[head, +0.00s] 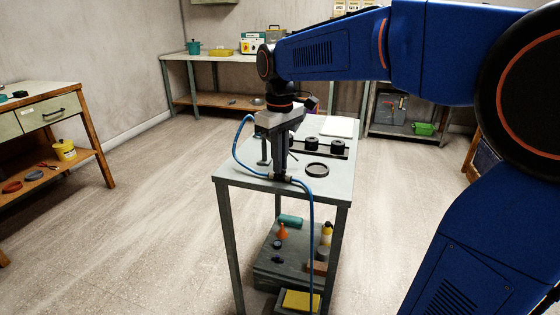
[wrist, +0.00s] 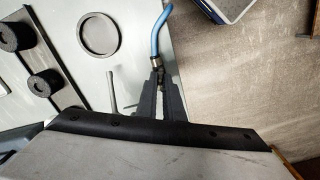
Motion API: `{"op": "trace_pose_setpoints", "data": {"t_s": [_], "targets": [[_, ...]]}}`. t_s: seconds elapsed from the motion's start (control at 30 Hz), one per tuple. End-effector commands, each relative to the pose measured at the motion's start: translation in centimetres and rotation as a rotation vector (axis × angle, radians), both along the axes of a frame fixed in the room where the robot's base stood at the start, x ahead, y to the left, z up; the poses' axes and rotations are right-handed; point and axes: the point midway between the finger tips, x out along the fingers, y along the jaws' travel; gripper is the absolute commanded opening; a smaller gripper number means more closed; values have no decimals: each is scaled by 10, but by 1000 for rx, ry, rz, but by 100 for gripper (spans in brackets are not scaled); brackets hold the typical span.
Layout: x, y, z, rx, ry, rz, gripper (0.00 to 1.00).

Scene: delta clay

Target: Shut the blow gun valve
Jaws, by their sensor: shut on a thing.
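The blow gun valve (head: 288,179) is a small dark fitting at the near edge of the grey table, with blue hose (head: 311,215) running from it. My gripper (head: 281,172) points down over it, its fingers closed at the valve. In the wrist view, the fingers (wrist: 160,106) are close together around a small dark part just below a metal hose fitting (wrist: 156,64). The fingers hide most of the valve, so I cannot tell its handle's angle.
A dark ring (head: 317,170) lies right of my gripper on the table (head: 335,188). Several black cylinders stand on a dark strip (head: 330,148) behind it. A blue hose loop (head: 236,150) hangs at the left edge. The lower shelf holds bottles and an orange funnel (head: 282,232).

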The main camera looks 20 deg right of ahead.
Motion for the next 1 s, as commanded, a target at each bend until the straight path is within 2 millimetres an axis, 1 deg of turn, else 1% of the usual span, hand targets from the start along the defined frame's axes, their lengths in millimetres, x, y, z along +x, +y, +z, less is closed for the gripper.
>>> {"op": "trace_pose_setpoints", "data": {"t_s": [0.7, 1.0], "targets": [[0, 0, 1, 1, -2, -678, 0], [0, 0, 1, 1, -2, -932, 0]]}}
